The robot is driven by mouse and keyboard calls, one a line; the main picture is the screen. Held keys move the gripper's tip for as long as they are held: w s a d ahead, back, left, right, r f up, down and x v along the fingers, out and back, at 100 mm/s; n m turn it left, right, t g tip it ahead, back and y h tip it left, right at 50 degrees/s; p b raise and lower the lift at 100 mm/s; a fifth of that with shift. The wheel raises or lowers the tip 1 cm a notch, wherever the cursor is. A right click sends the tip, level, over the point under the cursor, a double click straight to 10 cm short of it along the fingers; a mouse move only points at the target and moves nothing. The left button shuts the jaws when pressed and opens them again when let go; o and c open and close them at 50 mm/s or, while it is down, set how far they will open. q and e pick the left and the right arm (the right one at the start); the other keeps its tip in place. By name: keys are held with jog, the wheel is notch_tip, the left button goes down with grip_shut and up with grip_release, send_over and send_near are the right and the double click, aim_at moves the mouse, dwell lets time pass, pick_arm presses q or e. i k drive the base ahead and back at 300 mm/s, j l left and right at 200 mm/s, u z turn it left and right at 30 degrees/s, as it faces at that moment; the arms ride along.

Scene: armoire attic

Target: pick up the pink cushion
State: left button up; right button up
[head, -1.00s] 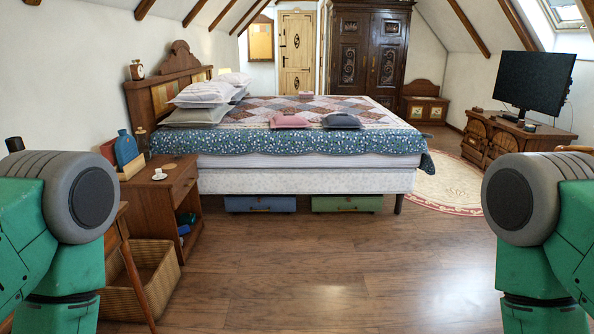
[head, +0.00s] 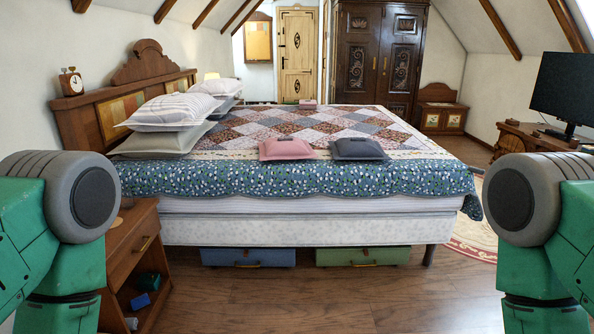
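The pink cushion (head: 286,149) lies flat on the bed's patchwork quilt, near the side of the bed facing me and about mid-width in the head view. A dark grey cushion (head: 358,149) lies just to its right. The bed (head: 300,228) stands ahead, with its near side towards me. My two green arms show at the left and right edges of the view, well short of the bed. Neither gripper is in view.
A wooden nightstand (head: 132,262) stands at the near left, against the bed. Blue (head: 248,257) and green (head: 362,256) boxes sit under the bed. Striped pillows (head: 172,111) lie by the headboard. A TV cabinet (head: 530,140) is at the right. The floor in front of the bed is clear.

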aim_at(288, 147)
jog(key=i, duration=2)
